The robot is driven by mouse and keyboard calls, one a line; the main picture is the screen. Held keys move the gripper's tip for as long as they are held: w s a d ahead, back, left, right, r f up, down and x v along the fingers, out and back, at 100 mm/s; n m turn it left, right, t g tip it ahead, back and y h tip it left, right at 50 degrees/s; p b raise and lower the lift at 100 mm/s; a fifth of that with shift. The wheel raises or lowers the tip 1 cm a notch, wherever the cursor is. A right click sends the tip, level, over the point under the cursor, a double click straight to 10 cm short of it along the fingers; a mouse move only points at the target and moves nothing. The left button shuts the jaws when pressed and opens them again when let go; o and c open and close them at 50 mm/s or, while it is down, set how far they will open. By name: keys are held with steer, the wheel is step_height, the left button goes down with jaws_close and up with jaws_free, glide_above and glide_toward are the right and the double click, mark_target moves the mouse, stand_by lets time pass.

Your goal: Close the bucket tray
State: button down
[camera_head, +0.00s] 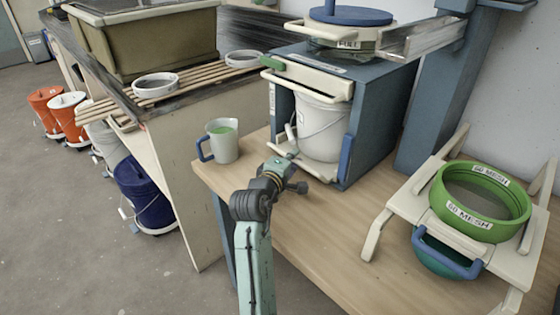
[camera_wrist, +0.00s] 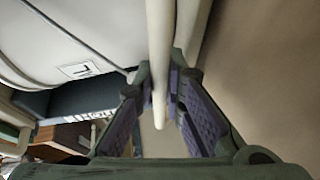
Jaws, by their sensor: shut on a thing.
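A blue-grey cabinet (camera_head: 368,115) stands on the wooden bench with a white bucket (camera_head: 321,128) in its open front. My gripper (camera_head: 286,165) is low at the bucket's front left. In the wrist view, the two purple-padded fingers of my gripper (camera_wrist: 162,95) are on either side of a thin cream handle bar (camera_wrist: 160,45) and shut on it. The labelled white bucket (camera_wrist: 60,35) fills the upper left there.
A grey cup (camera_head: 222,146) with green contents stands left of the cabinet. A green sieve (camera_head: 480,217) sits on a cream stand (camera_head: 408,206) at right. A blue-lidded pot (camera_head: 347,35) is on the cabinet. The bench top (camera_head: 330,235) in front is clear.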

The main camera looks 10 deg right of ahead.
steer(key=shift+w+d+r, duration=0.1)
steer(key=shift+w+d, duration=0.2)
steer(key=shift+d, duration=0.15)
steer(key=c, duration=2.1)
jaws_free()
steer(key=shift+o, duration=0.9)
steer(key=shift+w+d, duration=0.1)
steer(key=shift+d, duration=0.05)
steer(key=v, duration=1.2)
